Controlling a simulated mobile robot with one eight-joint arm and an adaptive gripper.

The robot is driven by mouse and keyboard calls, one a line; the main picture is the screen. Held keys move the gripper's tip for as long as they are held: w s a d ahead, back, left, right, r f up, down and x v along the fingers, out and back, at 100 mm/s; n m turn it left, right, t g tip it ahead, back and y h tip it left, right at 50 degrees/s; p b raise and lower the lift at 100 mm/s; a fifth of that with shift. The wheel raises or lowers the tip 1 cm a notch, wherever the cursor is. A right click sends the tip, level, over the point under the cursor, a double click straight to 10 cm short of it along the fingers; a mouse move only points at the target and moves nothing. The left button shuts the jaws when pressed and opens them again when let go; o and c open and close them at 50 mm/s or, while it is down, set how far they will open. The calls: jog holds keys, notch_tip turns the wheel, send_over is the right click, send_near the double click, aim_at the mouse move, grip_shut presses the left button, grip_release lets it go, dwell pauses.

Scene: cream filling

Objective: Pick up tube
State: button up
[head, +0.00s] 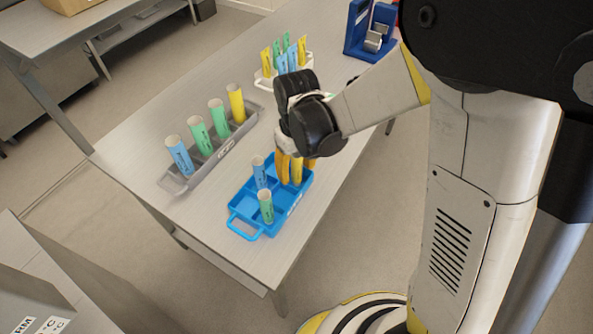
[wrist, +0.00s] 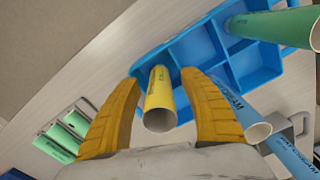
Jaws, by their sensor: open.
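My gripper (head: 296,172) is over the blue tray (head: 243,213), with its orange fingers pointing down. In the wrist view my gripper (wrist: 159,78) is open, one finger on each side of a yellow tube (wrist: 159,95). A gap shows between the tube and each finger. The yellow tube (head: 297,171) stands in the blue tray and is partly hidden by the fingers in the head view. A blue tube (head: 260,172) and a green tube (head: 266,206) stand in other compartments. The blue tray (wrist: 195,45) also shows in the wrist view, with the green tube (wrist: 275,27) at upper right.
A grey tray (head: 175,186) holding blue, green and yellow tubes stands to the left. A white rack (head: 264,83) with several tubes and a blue device (head: 357,28) are farther back. In the wrist view a blue tube (wrist: 240,112) is close to the right finger.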

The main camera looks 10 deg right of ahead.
jog(key=c, duration=0.9)
jog(key=shift+r, duration=0.1)
